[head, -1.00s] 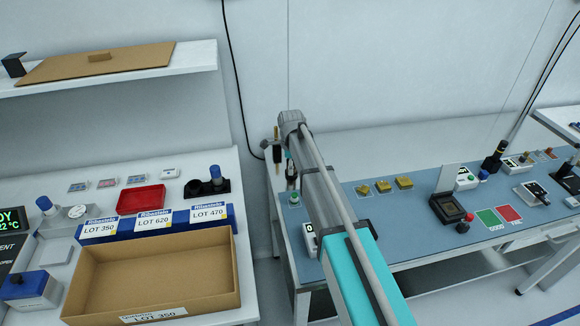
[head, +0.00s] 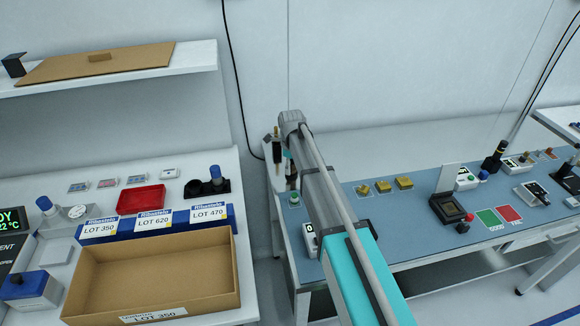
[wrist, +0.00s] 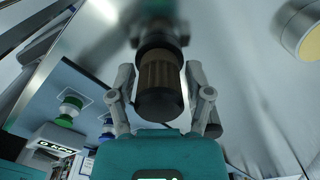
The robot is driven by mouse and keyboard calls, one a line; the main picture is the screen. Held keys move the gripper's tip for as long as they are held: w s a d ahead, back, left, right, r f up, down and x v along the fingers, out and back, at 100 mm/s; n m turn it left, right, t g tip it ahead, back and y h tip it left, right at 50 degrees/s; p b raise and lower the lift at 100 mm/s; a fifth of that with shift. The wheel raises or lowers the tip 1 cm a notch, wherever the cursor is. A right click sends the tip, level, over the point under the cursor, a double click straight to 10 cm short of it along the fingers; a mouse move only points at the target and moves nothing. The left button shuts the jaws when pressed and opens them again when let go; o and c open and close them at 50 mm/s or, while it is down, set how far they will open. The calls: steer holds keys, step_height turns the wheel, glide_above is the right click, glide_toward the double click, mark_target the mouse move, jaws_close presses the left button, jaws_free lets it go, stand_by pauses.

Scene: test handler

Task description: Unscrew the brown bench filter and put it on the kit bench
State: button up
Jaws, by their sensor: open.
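In the wrist view, the brown ribbed filter (wrist: 158,74) with dark end caps hangs below a blurred grey fitting. My gripper (wrist: 160,92) is open, with one finger on each side of the filter and visible gaps between. The filter also shows small in the head view (head: 276,151), just left of my arm. My gripper is mostly hidden behind my arm there. A white bench (head: 247,220) with kit boxes stands at the left; I cannot tell for sure that it is the kit bench.
The white bench holds an open cardboard box (head: 236,270), blue lot bins (head: 175,229) and a red tray (head: 141,211). A blue-topped bench (head: 390,230) at the right carries brass parts and fixtures. A green button (wrist: 68,110) stands left of my gripper in the wrist view.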

steer(key=m, duration=0.3)
steer(key=shift+m, duration=2.2)
steer(key=c, duration=0.8)
steer(key=shift+c, duration=0.2)
steer(key=n, duration=1.1)
steer(key=shift+n, duration=0.4)
